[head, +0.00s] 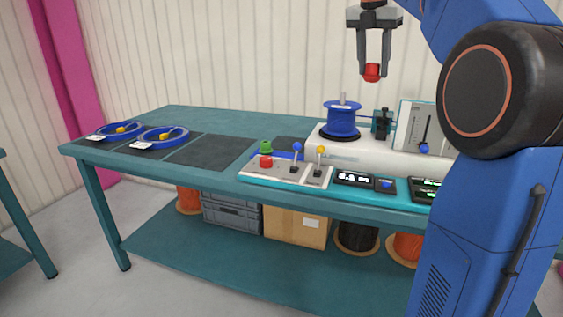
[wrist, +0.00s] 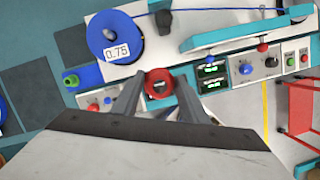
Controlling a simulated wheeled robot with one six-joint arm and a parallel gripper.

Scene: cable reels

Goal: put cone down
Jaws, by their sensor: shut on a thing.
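My gripper (head: 373,64) is high above the workbench and shut on a small red cone (head: 372,73). In the wrist view the cone (wrist: 159,84) shows end-on as a red ring with a dark middle, between the two fingertips (wrist: 159,97). It hangs in the air, apart from the bench. Below and a little left of it in the head view, a blue cable reel (head: 341,121) stands on the white machine (head: 385,150). In the wrist view the reel (wrist: 107,38) carries a "0.75" label.
A control panel (head: 250,176) with levers and a red button is at the bench's front; a green piece (head: 265,147) is behind the button.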

